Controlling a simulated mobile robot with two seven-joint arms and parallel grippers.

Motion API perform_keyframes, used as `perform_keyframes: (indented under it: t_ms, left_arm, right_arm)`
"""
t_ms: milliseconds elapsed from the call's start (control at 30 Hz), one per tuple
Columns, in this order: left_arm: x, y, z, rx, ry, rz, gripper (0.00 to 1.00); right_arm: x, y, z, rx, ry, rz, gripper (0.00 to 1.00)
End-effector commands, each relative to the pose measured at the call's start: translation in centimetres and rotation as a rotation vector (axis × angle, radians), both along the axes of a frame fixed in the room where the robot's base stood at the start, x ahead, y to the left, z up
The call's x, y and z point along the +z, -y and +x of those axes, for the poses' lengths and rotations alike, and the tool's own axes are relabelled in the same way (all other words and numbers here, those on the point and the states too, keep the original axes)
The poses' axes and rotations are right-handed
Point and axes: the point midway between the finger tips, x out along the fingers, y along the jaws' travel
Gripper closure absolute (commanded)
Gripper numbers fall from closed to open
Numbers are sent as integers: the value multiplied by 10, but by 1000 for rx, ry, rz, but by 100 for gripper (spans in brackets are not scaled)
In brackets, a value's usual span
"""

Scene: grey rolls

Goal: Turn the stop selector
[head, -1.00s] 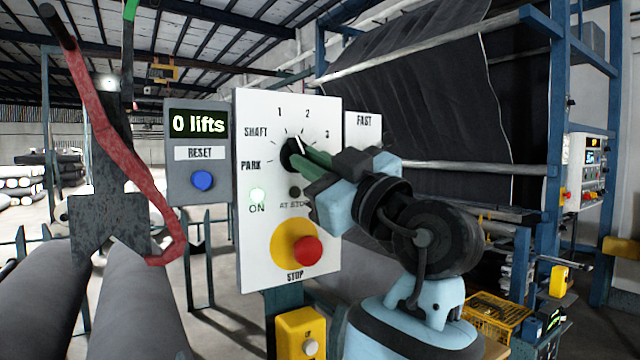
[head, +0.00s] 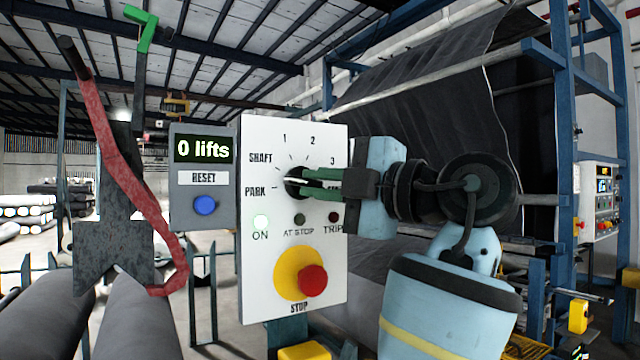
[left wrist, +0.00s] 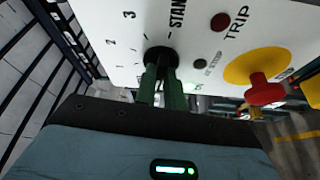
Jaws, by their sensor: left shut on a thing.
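The stop selector is a black knob (head: 293,187) on a white control panel (head: 262,223), ringed by the labels PARK, SHAFT, 1, 2, 3 and a partly covered one starting "STA". My left gripper (head: 308,181) reaches in from the right with its green fingers shut on the knob. The knob's white mark lies nearly level; the fingers partly hide the knob, so I cannot tell its exact label. In the left wrist view the fingers (left wrist: 163,88) straddle the knob (left wrist: 161,60), beside the 3 and "STAN" markings. My right gripper is not in view.
Below the knob are a lit ON lamp (head: 261,221), a dark TRIP lamp (head: 333,217) and a red stop button (head: 312,280) on yellow. A grey counter box (head: 203,160) reads "0 lifts".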

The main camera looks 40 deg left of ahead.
Motion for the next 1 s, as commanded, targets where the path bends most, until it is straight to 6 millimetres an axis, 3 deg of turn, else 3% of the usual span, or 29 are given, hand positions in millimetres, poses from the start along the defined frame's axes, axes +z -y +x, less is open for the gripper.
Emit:
perform_keyframes:
  t_ms: [400, 1000]
  left_arm:
    - [4, 0, -1, -1, 258, -106, 100]
    - [3, 0, 0, -2, 335, -139, 100]
  right_arm:
    - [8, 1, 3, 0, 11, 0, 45]
    - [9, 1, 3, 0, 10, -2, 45]
